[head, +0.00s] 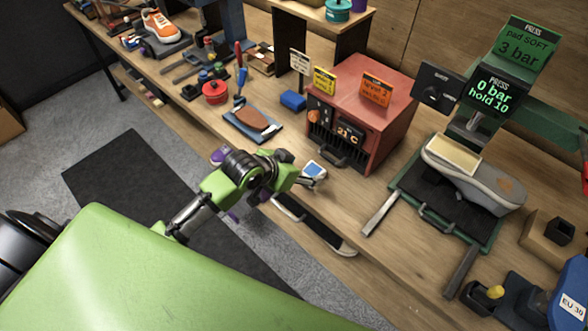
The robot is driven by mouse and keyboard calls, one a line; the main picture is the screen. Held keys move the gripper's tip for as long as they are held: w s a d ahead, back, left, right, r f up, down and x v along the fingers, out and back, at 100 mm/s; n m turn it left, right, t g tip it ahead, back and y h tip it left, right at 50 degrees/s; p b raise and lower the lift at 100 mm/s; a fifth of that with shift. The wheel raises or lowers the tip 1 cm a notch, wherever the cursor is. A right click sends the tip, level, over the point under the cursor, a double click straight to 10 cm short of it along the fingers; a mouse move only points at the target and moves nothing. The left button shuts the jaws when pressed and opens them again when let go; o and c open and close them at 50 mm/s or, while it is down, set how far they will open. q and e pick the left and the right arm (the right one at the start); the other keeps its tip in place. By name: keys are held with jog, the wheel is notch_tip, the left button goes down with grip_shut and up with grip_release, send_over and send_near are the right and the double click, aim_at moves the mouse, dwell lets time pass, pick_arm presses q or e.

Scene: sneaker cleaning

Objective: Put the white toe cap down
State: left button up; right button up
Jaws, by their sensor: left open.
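My left gripper (313,178) reaches in from the left on its green arm, low over the front part of the workbench, and its jaws are open. A small white piece with a blue face (314,168) shows right at its fingertips. I cannot tell whether this is the white toe cap, or whether it touches the fingers or the bench. No other thing that is clearly a white toe cap shows. My right gripper is not in view.
A red heater box (395,101) reading 21 C stands behind the gripper. To the right, a press (497,88) stands over a grey sole-shaped piece (478,190) with a cream pad. A blue mat (245,128) with a brown sole lies left. Bare bench (345,200) shows between gripper and press.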

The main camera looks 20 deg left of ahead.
pick_arm(q)
jog(key=v, duration=0.4)
jog(key=shift+s+a+r, duration=0.15)
jog(key=shift+s+r, duration=0.15)
